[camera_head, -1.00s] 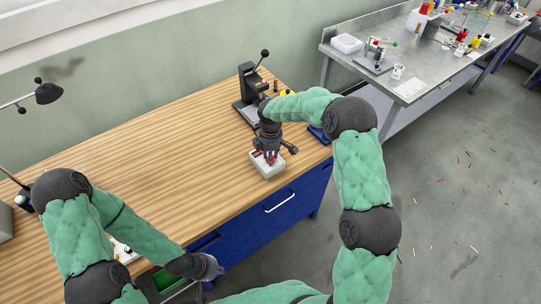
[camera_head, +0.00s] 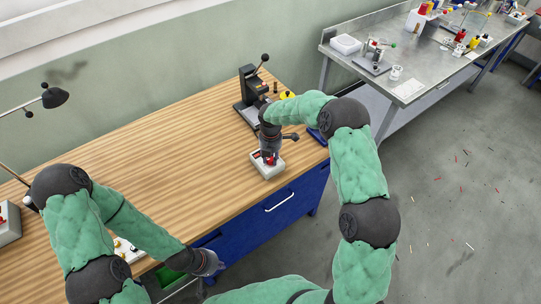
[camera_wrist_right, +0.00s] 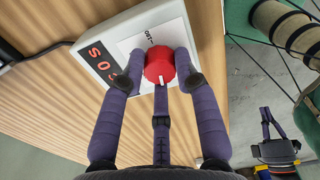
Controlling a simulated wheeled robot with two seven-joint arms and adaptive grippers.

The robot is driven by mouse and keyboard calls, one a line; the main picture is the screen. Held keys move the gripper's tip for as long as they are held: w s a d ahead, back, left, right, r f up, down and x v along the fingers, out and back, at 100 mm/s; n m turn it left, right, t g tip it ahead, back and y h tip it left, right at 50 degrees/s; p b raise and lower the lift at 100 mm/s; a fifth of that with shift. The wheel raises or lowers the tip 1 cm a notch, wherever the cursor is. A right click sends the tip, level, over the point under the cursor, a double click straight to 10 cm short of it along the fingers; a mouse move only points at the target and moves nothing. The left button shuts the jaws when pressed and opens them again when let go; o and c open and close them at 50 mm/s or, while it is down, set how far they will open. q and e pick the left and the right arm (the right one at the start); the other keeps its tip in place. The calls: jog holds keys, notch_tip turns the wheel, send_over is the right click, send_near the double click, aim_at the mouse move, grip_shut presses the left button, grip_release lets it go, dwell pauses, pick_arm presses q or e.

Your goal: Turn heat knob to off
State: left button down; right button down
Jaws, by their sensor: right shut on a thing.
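The red heat knob (camera_wrist_right: 160,66) sits on a white box with a red digit display (camera_wrist_right: 98,50). In the right wrist view its white mark points down the picture, and a small printed label above it is hard to read. In the head view my right gripper (camera_head: 269,154) is over the white box (camera_head: 268,172) near the table's front edge and hides part of the knob. My left gripper (camera_head: 211,264) is off the table's front edge; its fingers are unclear.
A black press stand (camera_head: 249,88) is behind the box on the wooden table (camera_head: 165,135). A black lamp (camera_head: 54,97) and a grey box with a red part (camera_head: 7,223) are at the left. The table's middle is clear. A metal bench (camera_head: 420,85) is at the back right.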

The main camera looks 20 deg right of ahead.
jog(key=shift+n+p, duration=0.3)
jog(key=shift+n, duration=0.9)
jog(key=c, duration=0.9)
grip_release()
notch_tip(320, 180, up, 12)
